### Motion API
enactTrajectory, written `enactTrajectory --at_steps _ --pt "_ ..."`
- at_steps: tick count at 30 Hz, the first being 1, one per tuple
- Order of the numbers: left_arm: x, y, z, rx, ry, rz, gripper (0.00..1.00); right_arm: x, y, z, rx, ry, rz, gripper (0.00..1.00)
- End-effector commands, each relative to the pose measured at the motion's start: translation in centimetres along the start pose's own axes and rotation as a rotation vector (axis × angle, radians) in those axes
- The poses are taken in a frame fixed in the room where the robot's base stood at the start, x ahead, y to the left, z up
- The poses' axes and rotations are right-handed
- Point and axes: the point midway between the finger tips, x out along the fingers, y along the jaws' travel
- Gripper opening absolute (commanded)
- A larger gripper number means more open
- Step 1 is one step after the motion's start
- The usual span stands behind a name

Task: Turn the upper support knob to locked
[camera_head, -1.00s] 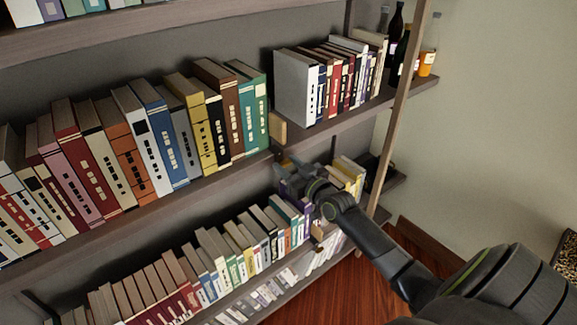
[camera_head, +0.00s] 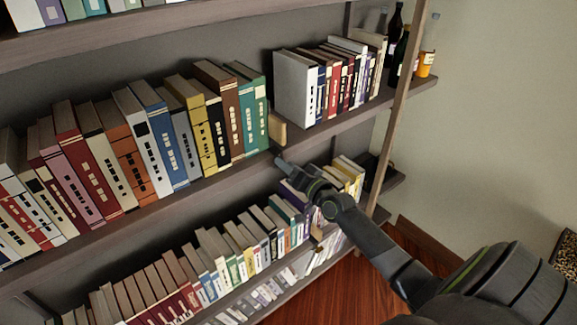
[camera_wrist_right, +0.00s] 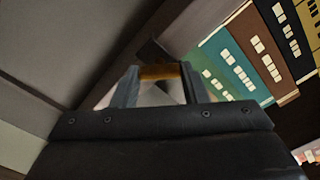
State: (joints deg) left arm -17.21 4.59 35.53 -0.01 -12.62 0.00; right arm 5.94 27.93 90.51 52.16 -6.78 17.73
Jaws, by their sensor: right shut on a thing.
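The upper support knob shows in the right wrist view as a small brown-orange piece (camera_wrist_right: 158,73) between the two fingers of my right gripper (camera_wrist_right: 158,88). The gripper is shut on it. In the head view, my right gripper (camera_head: 281,161) is at the front edge of the middle shelf, just below a small light wooden block (camera_head: 278,130). There the knob is mostly hidden by the fingers, and I cannot read its setting. My left gripper is in neither view.
A teal book (camera_head: 254,112) ends the book row left of the wooden block. Grey and red books (camera_head: 296,88) stand to its right. The lower shelf books (camera_head: 352,172) lie close under my right gripper. A wooden upright (camera_head: 403,85) and bottles (camera_head: 428,58) are further right.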

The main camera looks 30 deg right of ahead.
Motion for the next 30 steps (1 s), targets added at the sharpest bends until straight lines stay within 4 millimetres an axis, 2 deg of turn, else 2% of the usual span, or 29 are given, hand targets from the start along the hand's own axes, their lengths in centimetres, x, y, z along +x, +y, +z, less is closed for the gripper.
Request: enactTrajectory --at_steps 12,29,30 --pt "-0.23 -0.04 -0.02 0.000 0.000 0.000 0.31 -0.02 0.11 0.03 0.202 0.000 0.001 0.17" --pt "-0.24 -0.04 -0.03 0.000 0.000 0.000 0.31 -0.02 0.14 0.06 0.233 0.000 0.001 0.17" --pt "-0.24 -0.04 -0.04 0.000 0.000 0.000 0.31 -0.02 0.14 0.06 0.233 -0.001 0.001 0.41"
